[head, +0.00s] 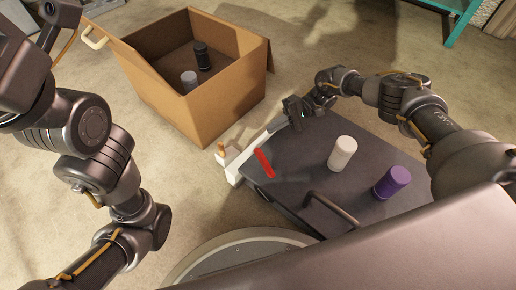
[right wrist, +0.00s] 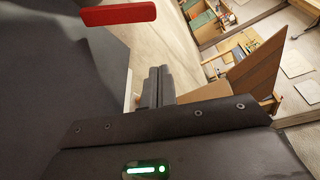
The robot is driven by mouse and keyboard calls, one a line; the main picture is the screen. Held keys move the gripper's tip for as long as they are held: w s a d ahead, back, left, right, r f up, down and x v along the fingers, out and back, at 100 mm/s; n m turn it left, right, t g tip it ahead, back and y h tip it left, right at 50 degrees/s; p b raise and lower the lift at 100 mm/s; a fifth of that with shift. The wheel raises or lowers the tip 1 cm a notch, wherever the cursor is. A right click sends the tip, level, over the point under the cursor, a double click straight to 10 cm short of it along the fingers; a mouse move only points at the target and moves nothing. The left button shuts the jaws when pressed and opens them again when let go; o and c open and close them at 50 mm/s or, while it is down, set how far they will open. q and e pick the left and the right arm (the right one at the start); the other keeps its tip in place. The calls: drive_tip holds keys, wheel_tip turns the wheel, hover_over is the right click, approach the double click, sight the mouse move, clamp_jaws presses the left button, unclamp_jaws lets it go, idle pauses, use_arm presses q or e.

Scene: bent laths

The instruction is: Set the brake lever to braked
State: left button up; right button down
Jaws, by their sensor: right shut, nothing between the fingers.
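The red brake lever (head: 264,162) is a short flat bar at the left edge of the dark cart top (head: 305,160). It also shows in the right wrist view (right wrist: 118,15), at the top. My right gripper (head: 281,122) is over the cart's far left corner, beyond the lever and apart from it. Its fingers (right wrist: 155,84) are closed together with nothing between them. I cannot tell from the lever's angle which setting it is in. My left arm shows at the left, but its gripper is not visible.
A white cylinder (head: 342,153) and a purple one (head: 392,182) stand on the cart. A dark handle (head: 333,210) is at its near edge. A white bracket (head: 234,165) stands at its left. An open cardboard box (head: 218,102) holding two cylinders is behind, with bare carpet around.

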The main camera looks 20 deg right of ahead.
sight(265, 163)
drive_tip(key=shift+w+d+f+m, duration=0.1)
drive_tip(key=shift+d+m, duration=0.25)
drive_tip(key=shift+m, duration=0.05)
drive_tip(key=shift+a, duration=0.1)
drive_tip(key=s+a, duration=0.1)
drive_tip(key=a, duration=0.1)
drive_tip(key=s+a+b, duration=0.1)
drive_tip(key=s+a, duration=0.1)
drive_tip(key=a, duration=0.1)
drive_tip(key=s+a, duration=0.2)
drive_tip(key=a, duration=0.1)
drive_tip(key=shift+f, duration=0.2)
drive_tip(key=shift+s+d+r+b, duration=0.25)
drive_tip(key=shift+s+r+b, duration=0.15)
